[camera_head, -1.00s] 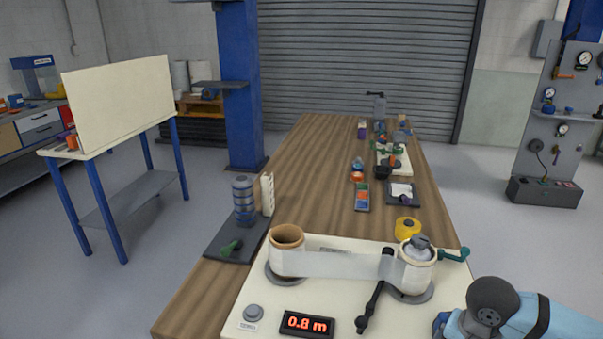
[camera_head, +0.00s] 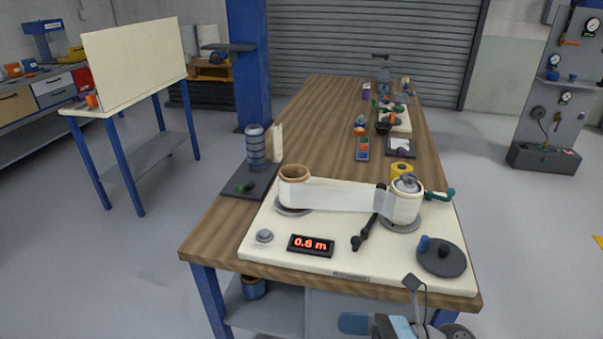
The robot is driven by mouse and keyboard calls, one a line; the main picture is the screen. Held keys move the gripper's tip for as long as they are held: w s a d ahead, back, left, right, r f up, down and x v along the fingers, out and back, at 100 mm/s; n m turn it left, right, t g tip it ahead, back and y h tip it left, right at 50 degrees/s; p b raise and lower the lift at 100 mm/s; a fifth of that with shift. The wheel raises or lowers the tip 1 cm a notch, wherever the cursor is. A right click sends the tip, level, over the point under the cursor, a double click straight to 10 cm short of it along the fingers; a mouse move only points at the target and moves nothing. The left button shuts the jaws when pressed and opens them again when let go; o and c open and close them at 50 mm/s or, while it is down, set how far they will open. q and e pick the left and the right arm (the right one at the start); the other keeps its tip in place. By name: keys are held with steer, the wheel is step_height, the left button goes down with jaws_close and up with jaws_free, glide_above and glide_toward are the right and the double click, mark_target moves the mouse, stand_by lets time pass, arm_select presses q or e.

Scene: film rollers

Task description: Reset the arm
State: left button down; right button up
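Part of my arm (camera_head: 400,327), light blue and grey, shows at the bottom edge, below the table's front edge and apart from the rollers. The white film (camera_head: 338,199) is stretched between the left roller (camera_head: 294,187), which has a brown core, and the right roller (camera_head: 405,203), which has a grey cap. Both stand upright on the cream board (camera_head: 290,263). A black lever (camera_head: 365,234) lies in front of the film. A red digital display (camera_head: 311,245) sits at the board's front.
A dark disc with a blue knob (camera_head: 442,257) is at the board's right front. A stack of grey-blue rings (camera_head: 256,148) stands on a dark plate to the left. Yellow tape (camera_head: 401,172) lies behind the right roller. The wooden table (camera_head: 310,120) carries several small items farther back.

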steer(key=w+d+f+m+t+h, duration=0.25)
steer(key=m+t+h, duration=0.4)
steer(key=m, duration=0.75)
steer(key=w+d+f+m+t+h, duration=0.2)
steer(key=d+f+m+t+h, duration=0.15)
steer(key=m+t, duration=0.85)
steer(key=s+d+f+m+g+h+p, duration=0.1)
steer(key=s+d+f+m+g+h, duration=0.15)
steer(key=s+f+m+g, duration=0.45)
steer(key=s+d+f+m+g+h, duration=0.1)
steer(key=s+f+m+g+h, duration=0.2)
steer(key=f+m, duration=0.65)
arm_select(q)
step_height(320, 180, up, 14)
steer(key=s+a+p, duration=0.1)
steer(key=p, duration=1.6)
steer(key=shift+s+a, duration=0.15)
steer(key=shift+s, duration=0.15)
arm_select(e)
step_height(320, 180, up, 15)
steer(key=d, duration=0.1)
steer(key=shift+s+d+r+m, duration=0.2)
steer(key=shift+s+d+m, duration=0.05)
steer(key=shift+s+m, duration=0.2)
steer(key=shift+w+t, duration=0.1)
steer(key=shift+t, duration=0.15)
